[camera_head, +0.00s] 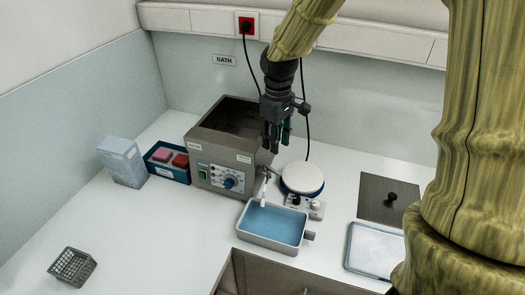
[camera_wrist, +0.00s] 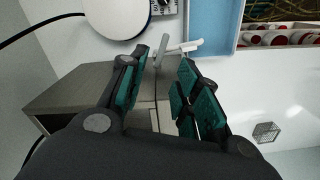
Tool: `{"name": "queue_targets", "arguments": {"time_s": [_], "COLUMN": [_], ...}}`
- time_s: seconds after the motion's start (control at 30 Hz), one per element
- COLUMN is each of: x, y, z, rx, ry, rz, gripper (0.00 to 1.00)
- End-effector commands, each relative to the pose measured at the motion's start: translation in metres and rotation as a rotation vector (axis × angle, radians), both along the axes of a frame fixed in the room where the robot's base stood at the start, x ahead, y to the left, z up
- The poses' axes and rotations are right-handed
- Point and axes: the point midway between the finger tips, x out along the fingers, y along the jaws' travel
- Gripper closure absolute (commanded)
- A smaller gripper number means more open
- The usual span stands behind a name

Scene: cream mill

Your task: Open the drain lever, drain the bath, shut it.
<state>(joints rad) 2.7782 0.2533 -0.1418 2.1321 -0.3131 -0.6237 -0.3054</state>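The bath (camera_head: 218,150) is a steel box with a front control panel; its inside looks dark and I cannot tell its level. A white drain spout (camera_head: 264,192) sticks out at its right side, over a tray (camera_head: 247,239) holding blue liquid. In the wrist view, a grey drain lever (camera_wrist: 161,51) stands beside the white spout (camera_wrist: 183,48). My gripper (camera_head: 275,147) is above the bath's right edge. In the wrist view its fingers (camera_wrist: 164,64) are apart, with the lever showing between and beyond their tips. I cannot see contact.
A round white-topped device (camera_head: 302,177) stands right of the spout. A blue bin with pink and red items (camera_head: 166,171) and a pale box (camera_head: 123,161) stand left of the bath. A grey basket (camera_head: 72,267) is front left. A dark plate with a black knob (camera_head: 390,197) lies right.

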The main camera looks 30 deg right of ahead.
Motion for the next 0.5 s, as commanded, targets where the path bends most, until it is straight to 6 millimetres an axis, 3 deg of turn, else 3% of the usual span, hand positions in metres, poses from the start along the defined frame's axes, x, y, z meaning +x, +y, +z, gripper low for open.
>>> {"name": "queue_targets", "arguments": {"time_s": [0.23, 0.5], "x": [-0.015, 0.001], "y": [-0.004, -0.004], "z": [-0.01, -0.049], "rx": [0.001, -0.001], "ry": [-0.006, 0.008], "rz": [-0.005, -0.005], "gripper": [0.68, 0.68]}}
